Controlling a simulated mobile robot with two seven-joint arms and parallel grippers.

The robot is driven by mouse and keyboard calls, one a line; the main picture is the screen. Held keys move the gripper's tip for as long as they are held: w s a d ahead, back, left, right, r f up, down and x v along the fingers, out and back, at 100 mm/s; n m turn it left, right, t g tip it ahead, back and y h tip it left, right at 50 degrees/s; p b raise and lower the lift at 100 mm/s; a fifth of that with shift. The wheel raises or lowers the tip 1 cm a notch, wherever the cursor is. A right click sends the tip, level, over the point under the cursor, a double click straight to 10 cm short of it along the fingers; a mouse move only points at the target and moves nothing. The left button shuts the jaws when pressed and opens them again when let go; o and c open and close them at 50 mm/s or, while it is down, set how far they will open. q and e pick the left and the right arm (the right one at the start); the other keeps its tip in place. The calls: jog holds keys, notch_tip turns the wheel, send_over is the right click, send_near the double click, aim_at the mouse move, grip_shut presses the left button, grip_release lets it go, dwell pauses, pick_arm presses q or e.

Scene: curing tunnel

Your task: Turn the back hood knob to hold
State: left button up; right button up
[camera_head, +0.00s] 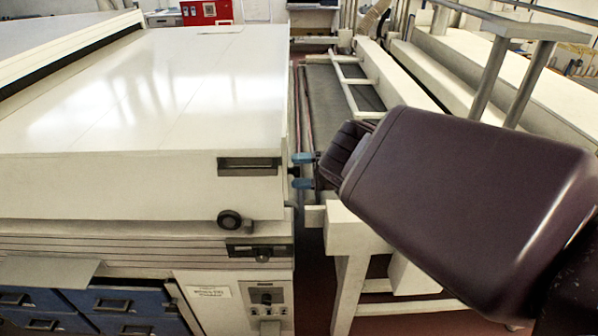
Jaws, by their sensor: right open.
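The large white hood (180,95) of the curing tunnel fills the left of the head view, and its lid looks closed. A round black knob (229,219) sits low at the hood's near right corner. I cannot tell whether it is the back hood knob, and its setting is too small to read. My right gripper (302,171) is open, its two blue fingertips one above the other beside the hood's right edge, above and right of this knob. Nothing shows between the fingertips. My dark right wrist hides part of the area to the right. My left gripper is not in view.
A recessed black handle (249,167) and a latch (262,252) are on the front face. A control panel (268,300) is below, with blue drawers (125,303) at lower left. A conveyor frame (346,236) stands close on the right.

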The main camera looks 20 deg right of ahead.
pick_arm(q)
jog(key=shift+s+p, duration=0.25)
jog(key=shift+p, duration=0.25)
pick_arm(e)
jog(key=v, duration=1)
jog(key=shift+d, duration=0.25)
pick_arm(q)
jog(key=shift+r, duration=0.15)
pick_arm(e)
jog(key=shift+s, duration=0.1)
jog(key=shift+f, duration=0.1)
